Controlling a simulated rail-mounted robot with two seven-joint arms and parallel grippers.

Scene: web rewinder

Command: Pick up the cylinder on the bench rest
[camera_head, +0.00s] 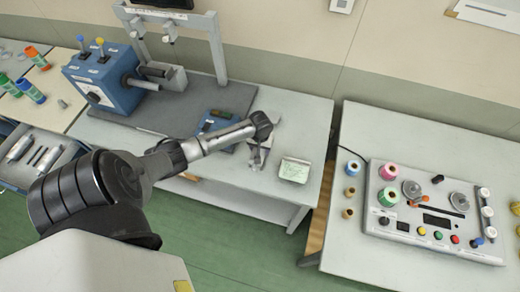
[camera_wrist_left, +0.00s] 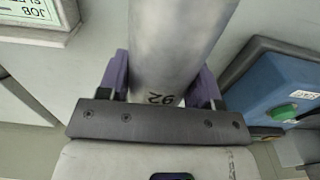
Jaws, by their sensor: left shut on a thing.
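A smooth grey metal cylinder (camera_wrist_left: 175,45) with black digits on its side fills the top middle of the left wrist view. My left gripper (camera_wrist_left: 163,88) is shut on it, with a purple-padded finger at each side. In the head view my left gripper (camera_head: 257,156) is over the middle bench (camera_head: 220,175), beside a small card stand. The cylinder and its rest are hard to make out there behind the wrist. The wrist view does not clearly show whether the cylinder is touching a rest. My right gripper is not in view.
The card stand (camera_head: 294,170) is close right of the gripper. A blue box (camera_head: 215,120) lies behind it. A blue machine (camera_head: 105,80) and grey frame (camera_head: 218,50) stand at back left. A control panel (camera_head: 430,215) occupies the right table.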

